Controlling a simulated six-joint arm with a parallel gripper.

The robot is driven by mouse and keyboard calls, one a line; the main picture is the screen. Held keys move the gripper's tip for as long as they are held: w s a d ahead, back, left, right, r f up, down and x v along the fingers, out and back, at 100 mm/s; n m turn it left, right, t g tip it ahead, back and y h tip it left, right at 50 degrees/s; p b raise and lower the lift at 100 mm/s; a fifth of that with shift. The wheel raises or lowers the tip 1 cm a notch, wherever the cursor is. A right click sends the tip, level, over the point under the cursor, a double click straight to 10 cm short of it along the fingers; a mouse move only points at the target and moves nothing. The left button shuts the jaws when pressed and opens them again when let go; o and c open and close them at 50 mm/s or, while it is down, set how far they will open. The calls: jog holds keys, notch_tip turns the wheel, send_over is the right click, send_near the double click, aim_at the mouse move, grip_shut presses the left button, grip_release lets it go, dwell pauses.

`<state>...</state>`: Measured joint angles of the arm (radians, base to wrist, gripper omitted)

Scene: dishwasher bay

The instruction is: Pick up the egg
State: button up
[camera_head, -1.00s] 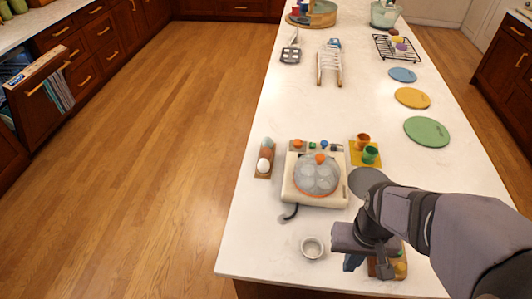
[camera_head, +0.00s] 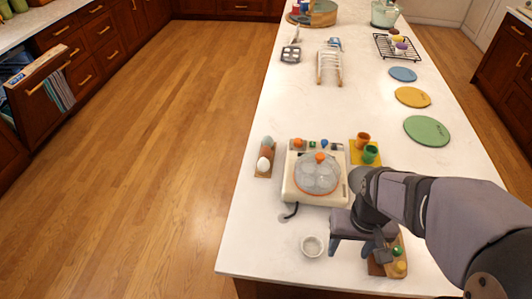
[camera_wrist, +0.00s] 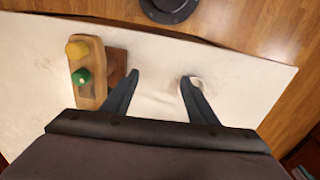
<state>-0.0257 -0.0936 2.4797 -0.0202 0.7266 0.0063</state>
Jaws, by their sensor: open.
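A white egg (camera_head: 264,164) sits in a brown wooden holder (camera_head: 262,175) at the left edge of the counter, left of the egg cooker. A grey-blue egg (camera_head: 267,141) sits at the holder's far end. The cooker (camera_head: 317,192) has a clear domed lid with an orange knob. My gripper (camera_head: 350,250) is open and empty over the near part of the counter, right of the small white cup. Its spread fingers also show in the wrist view (camera_wrist: 160,78), with bare counter between them. No egg shows in the wrist view.
The small white cup (camera_head: 312,245) stands near the front edge. A wooden stand (camera_wrist: 91,100) with yellow and green tops is beside my gripper. Orange and green cups (camera_head: 371,153) stand right of the cooker. Several coloured discs (camera_head: 427,131) lie farther right. The counter's far middle has free room.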

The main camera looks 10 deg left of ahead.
jog(key=w+a+r+n+t, duration=0.1)
jog(key=w+a+r, duration=0.2)
jog(key=w, duration=0.5)
jog(key=w+a+r+n+t, duration=0.1)
jog(key=w+a+r, duration=0.1)
jog(key=w+a, duration=0.3)
jog(key=w+a+r+n+t, duration=0.2)
jog(key=w+a+r, duration=0.1)
jog(key=w, duration=1)
jog(key=shift+w+a+r, duration=0.1)
jog(key=shift+a+r, duration=0.25)
jog(key=shift+a, duration=0.1)
jog(key=w+a+f+b, duration=0.2)
jog(key=w+a, duration=0.2)
jog(key=a, duration=0.2)
jog(key=b, duration=0.3)
send_near(265, 149)
jog(key=x, duration=0.2)
jog(key=shift+a+f, duration=0.1)
jog(key=shift+f, duration=0.35)
jog(key=shift+p+x, duration=2.25)
jog(key=shift+x, duration=1.4)
jog(key=shift+w+r, duration=0.1)
jog(key=c, duration=0.7)
